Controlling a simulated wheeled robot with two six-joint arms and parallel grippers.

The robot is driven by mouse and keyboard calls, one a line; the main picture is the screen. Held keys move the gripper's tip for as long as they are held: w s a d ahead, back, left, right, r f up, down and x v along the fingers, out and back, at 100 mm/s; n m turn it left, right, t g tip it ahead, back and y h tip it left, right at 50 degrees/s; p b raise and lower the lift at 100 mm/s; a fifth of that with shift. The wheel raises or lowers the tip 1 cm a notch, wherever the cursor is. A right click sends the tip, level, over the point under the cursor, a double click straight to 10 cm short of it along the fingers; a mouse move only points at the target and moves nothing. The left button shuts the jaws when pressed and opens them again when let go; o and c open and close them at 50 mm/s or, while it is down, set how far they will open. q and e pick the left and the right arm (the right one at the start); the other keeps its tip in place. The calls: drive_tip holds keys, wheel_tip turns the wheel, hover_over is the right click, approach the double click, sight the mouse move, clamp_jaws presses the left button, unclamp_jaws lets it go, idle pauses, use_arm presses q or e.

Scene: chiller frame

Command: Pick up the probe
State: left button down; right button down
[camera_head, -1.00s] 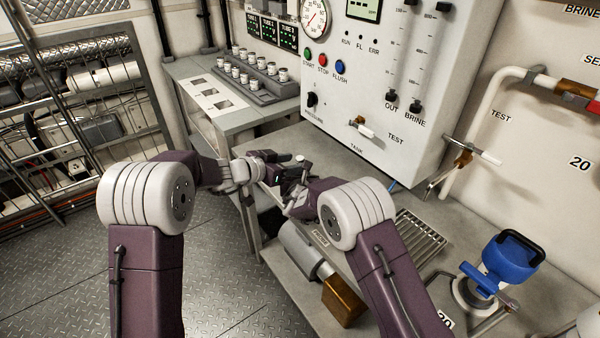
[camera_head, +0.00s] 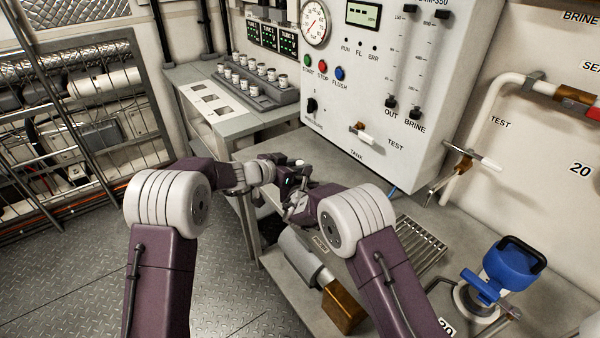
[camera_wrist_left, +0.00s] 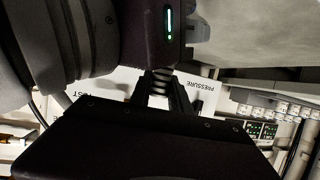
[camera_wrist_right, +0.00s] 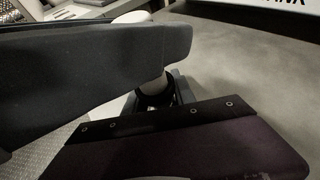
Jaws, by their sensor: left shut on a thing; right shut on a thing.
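My left gripper (camera_head: 288,170) and right gripper (camera_head: 294,198) meet close together over the bench, small and partly hidden by my arms. The probe shows only in part between them. In the left wrist view a short dark ribbed piece (camera_wrist_left: 157,80) sits between the fingers (camera_wrist_left: 163,92). Both grippers are shut on it. Its full length and tip cannot be made out.
A white panel (camera_head: 390,75) with gauge, buttons and valves stands behind the bench (camera_head: 300,145). A rack of several small cups (camera_head: 262,92) is at the back left.

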use_arm(q)
wheel_tip(320, 180, up, 16)
drive_tip(key=shift+f, duration=0.25)
idle(0.5)
use_arm(e)
drive_tip(key=c, duration=0.9)
unclamp_jaws()
drive_tip(key=shift+c, duration=0.2)
